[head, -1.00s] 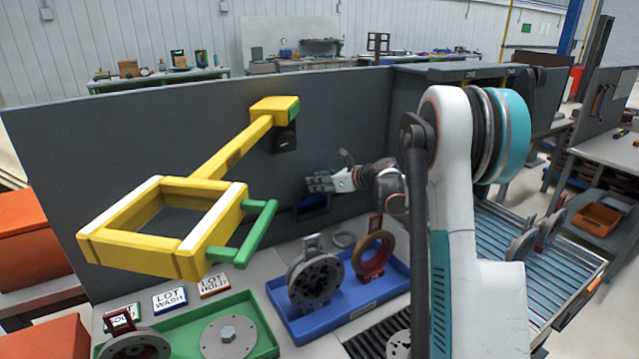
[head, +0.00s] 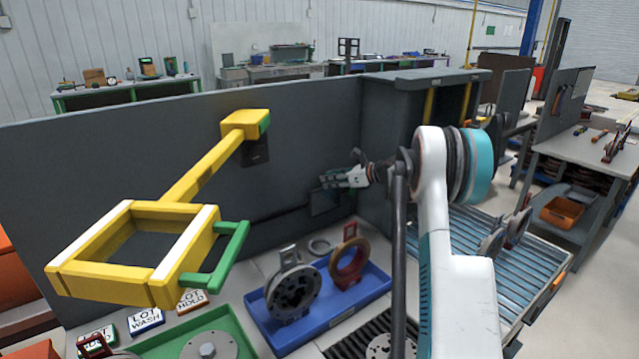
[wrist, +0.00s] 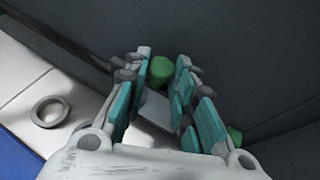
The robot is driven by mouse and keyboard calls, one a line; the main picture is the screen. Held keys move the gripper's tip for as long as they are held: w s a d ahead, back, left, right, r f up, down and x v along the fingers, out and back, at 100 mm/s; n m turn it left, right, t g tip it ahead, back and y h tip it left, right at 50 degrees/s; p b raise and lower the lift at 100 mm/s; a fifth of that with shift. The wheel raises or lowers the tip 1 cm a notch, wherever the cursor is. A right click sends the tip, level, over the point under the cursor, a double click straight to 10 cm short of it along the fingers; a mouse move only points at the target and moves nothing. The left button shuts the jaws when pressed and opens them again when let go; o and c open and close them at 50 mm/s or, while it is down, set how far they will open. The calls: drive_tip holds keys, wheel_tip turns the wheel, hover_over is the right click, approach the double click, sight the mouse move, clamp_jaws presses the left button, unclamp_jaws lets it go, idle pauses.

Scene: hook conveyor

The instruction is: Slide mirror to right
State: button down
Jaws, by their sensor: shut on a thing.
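The mirror (head: 324,204) is a small dark square panel on the grey wall, at the right end of a visible dark rail and close to the wall's corner. My gripper (head: 330,181) is at the mirror's upper edge, shut on it. In the wrist view, a grey plate (wrist: 160,108) lies between the fingers of my gripper (wrist: 167,85). Green rounded ends (wrist: 162,70) show between and beside the fingers, seemingly parts of its handle. The exact contact is hidden by the fingers.
A yellow frame (head: 190,180) with a green handle (head: 230,250) juts from the wall at left. Below are a blue tray (head: 365,300) holding ring-shaped parts and a green tray (head: 245,345). A dark cabinet (head: 405,115) stands just right of the mirror.

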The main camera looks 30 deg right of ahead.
drive_tip(key=shift+d+r, duration=0.1)
drive_tip(key=shift+d, duration=0.45)
drive_tip(key=c, duration=1.3)
unclamp_jaws()
drive_tip(key=shift+a, duration=0.1)
drive_tip(key=v, duration=1.2)
drive_tip(key=shift+c, duration=0.2)
